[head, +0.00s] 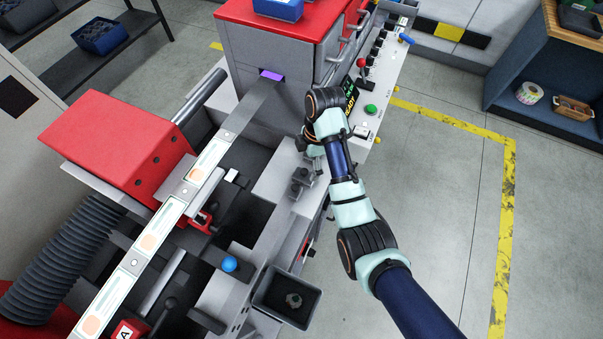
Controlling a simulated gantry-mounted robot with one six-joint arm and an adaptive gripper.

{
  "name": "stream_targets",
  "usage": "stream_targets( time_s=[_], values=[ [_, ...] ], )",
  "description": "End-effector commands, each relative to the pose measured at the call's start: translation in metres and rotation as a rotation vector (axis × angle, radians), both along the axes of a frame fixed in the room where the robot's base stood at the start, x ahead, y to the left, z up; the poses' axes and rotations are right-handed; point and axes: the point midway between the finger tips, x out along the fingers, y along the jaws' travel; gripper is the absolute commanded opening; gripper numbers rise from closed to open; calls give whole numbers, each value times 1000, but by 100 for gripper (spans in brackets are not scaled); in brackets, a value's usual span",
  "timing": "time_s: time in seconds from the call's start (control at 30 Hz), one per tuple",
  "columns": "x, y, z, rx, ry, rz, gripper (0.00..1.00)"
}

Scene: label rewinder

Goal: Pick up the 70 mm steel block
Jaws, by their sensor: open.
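My gripper (298,189) is at the end of my arm, pointing down over the grey machine ledge (275,160) at the middle of the head view. It is small and dark, and its fingers are open. I cannot make out the 70 mm steel block for certain; it may be hidden by my gripper or wrist. A small pale block-like piece (232,176) sits on the machine left of my gripper, and I cannot tell whether it is steel.
A label web (148,240) runs diagonally past a red housing (120,145). A blue knob (229,264) and a dark bin (288,297) holding a small item lie below my gripper. A control panel (375,90) stands above right. Open floor lies right.

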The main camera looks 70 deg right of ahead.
Motion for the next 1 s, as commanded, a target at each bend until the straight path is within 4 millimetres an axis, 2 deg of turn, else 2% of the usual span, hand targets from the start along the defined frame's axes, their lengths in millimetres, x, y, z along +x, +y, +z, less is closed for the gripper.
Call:
stream_targets(
  time_s=[0.2, 0.37, 0.6, 0.87, 1.0],
  values=[
    [3, 3, -23, 0, 2, -1, 100],
    [4, 4, -31, -1, 0, -2, 100],
    [6, 6, -71, 0, 1, -2, 100],
    [7, 6, -77, -4, -1, -3, 100],
    [7, 6, -77, -4, -1, -3, 80]
  ],
)
